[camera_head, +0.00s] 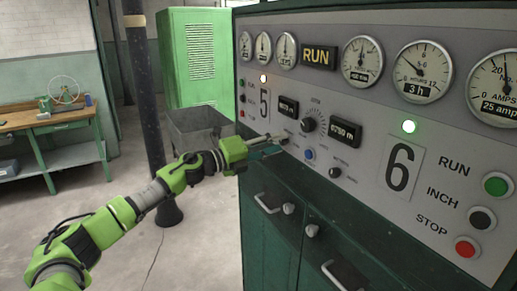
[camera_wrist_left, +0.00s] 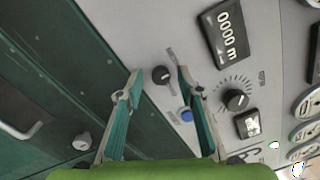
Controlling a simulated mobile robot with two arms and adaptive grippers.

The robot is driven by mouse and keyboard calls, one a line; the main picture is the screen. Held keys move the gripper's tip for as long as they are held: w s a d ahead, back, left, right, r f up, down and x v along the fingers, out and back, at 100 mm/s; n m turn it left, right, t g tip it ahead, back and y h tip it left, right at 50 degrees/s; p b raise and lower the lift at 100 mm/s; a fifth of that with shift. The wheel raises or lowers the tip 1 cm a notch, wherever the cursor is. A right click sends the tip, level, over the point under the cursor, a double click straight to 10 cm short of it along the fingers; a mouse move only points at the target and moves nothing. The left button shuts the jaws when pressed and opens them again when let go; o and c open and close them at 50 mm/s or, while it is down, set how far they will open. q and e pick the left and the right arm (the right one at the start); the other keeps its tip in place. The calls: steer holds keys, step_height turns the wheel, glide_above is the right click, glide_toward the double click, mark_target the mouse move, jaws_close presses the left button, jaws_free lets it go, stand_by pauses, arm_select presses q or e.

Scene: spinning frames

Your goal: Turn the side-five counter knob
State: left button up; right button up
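The grey control panel (camera_head: 440,130) carries a left counter display (camera_head: 288,107) beside the 5 sign (camera_head: 264,102) and a right one (camera_head: 346,132) nearer the 6 sign (camera_head: 401,167). A blue button (camera_head: 309,155) and a small black knob (camera_head: 335,172) sit below them; the knob shows between the fingers in the left wrist view (camera_wrist_left: 160,75). No separate knob shows under the left counter, where my gripper covers the panel. My left gripper (camera_head: 270,147) is open and empty, its fingertips close to the panel; contact cannot be told. My right gripper is not in view.
A larger dial knob (camera_head: 308,124) sits between the counters. RUN (camera_head: 497,184), INCH (camera_head: 482,219) and STOP (camera_head: 467,248) buttons are at the right. Green cabinet doors with handles (camera_head: 267,203) lie below. A dark post (camera_head: 147,90) and a metal bin (camera_head: 200,130) stand left.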

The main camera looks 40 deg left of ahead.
arm_select(q)
steer(key=v, duration=1.1)
steer(key=shift+s, duration=0.3)
steer(key=shift+a, duration=0.2)
stand_by(0.4)
